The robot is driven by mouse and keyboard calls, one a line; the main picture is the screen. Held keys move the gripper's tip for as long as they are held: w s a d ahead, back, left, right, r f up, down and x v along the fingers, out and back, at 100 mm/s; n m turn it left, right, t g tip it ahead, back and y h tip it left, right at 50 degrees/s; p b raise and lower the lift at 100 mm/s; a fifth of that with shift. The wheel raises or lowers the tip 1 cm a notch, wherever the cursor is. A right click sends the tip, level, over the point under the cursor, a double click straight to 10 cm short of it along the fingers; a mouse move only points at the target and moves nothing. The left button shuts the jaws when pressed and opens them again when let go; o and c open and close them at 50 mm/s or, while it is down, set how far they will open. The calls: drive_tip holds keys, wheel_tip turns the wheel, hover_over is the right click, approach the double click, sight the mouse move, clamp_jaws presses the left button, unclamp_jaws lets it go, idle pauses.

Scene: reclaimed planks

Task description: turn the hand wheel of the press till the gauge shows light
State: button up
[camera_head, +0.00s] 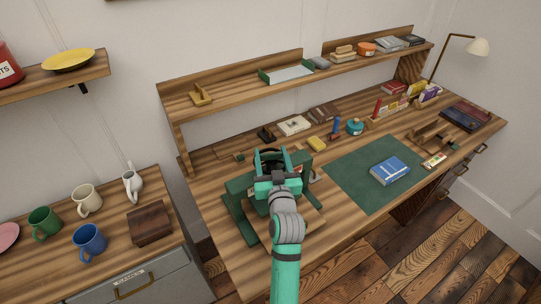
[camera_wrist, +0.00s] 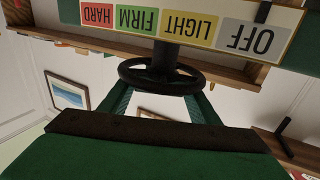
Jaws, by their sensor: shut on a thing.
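The green press (camera_head: 238,208) stands at the near left of the wooden desk, partly hidden by my arm. Its dark hand wheel (camera_wrist: 135,76) sits in the middle of the wrist view, below the gauge plate in that upside-down picture. My gripper (camera_wrist: 160,93) is shut on the wheel, with one green finger at each side of it; it also shows over the press in the head view (camera_head: 273,165). The gauge plate (camera_wrist: 190,33) has OFF, LIGHT, FIRM and HARD fields. A dark pointer-like piece (camera_wrist: 263,12) lies over the OFF field.
A green mat (camera_head: 350,172) with a blue book (camera_head: 390,171) lies right of the press. A side cabinet at left holds several mugs and a brown box (camera_head: 149,223).

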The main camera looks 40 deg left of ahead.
drive_tip(key=shift+s+a+m+t+h, duration=0.1)
drive_tip(key=shift+m+t+h, duration=0.85)
drive_tip(key=shift+h, duration=0.35)
drive_tip(key=shift+s+m+t+h, duration=0.1)
drive_tip(key=shift+m+t+h, duration=0.85)
drive_tip(key=shift+h, duration=0.35)
drive_tip(key=shift+w+m+t+h, duration=0.1)
drive_tip(key=shift+m+t+h, duration=0.4)
drive_tip(key=shift+m+h, duration=1.05)
drive_tip(key=shift+h, duration=0.65)
drive_tip(key=o, duration=1)
drive_tip(key=shift+w, duration=0.15)
drive_tip(key=shift+o, duration=0.2)
drive_tip(key=shift+s, duration=0.5)
drive_tip(key=s+d, duration=0.2)
drive_tip(key=s, duration=0.7)
drive_tip(key=shift+s, duration=0.35)
